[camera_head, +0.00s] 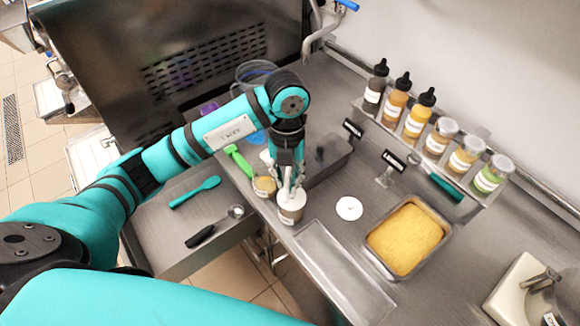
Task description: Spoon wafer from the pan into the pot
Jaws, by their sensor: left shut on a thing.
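A small paper pot (291,214) with a white top and a brown label band is near the front edge of the steel counter. My left gripper (290,186) points down at it, with its fingertips shut at the pot's top. The fingers hide part of the pot's mouth, so its contents cannot be made out. A rectangular metal pan (371,241) full of yellow crumbly wafer (405,239) stands to the right. A black-handled spoon (217,226) lies on the lower left surface. My right gripper is not in view.
A white round lid (349,208) lies between pot and pan. Several bottles and jars (413,122) stand on a rack behind. A teal handle (446,186) lies behind the pan. A teal spatula (195,192) and a green tool (239,161) lie left.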

